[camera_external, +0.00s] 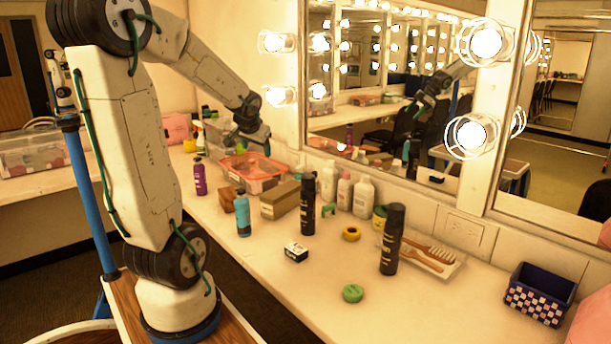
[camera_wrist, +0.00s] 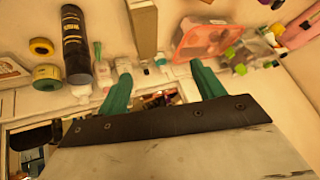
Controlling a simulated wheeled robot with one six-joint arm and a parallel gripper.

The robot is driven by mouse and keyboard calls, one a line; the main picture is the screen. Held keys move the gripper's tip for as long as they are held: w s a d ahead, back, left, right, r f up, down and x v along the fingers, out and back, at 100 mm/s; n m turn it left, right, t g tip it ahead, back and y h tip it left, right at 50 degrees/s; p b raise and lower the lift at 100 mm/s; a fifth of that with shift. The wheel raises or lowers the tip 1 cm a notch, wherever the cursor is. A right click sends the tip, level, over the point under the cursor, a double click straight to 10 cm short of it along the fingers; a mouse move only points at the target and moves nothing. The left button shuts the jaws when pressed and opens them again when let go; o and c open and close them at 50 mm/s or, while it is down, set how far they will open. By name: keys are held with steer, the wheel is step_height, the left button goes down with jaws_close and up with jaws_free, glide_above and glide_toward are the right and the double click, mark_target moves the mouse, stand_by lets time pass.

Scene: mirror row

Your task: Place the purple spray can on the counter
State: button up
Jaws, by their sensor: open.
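The purple spray can (camera_external: 199,178) stands upright on the white counter (camera_external: 300,285) near its front edge, left of the turquoise bottle, in the external view. I cannot make it out in the wrist view. My gripper (camera_external: 247,138) is over the back of the counter, above the orange-pink tub and close to the mirror wall, to the right of and apart from the purple can. In the wrist view, the two green fingers of my gripper (camera_wrist: 161,86) are spread apart with nothing held between them.
The orange-pink tub (camera_external: 252,180), a brown box (camera_external: 280,200), a turquoise bottle (camera_external: 243,214) and black cans (camera_external: 308,205) crowd the counter. White bottles (camera_external: 362,198) line the mirror wall. A checkered basket (camera_external: 540,305) stands far right. The counter's front middle is mostly clear.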

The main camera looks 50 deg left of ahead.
steer(key=s+d+m+g+h, duration=0.2)
steer(key=s+d, duration=0.8)
steer(key=d, duration=0.3)
steer(key=s+d+m+g+h, duration=0.2)
steer(key=s+d+h, duration=0.1)
steer(key=s+d, duration=0.6)
steer(key=d, duration=0.4)
steer(key=shift+s+m, duration=0.3)
steer(key=shift+s, duration=0.1)
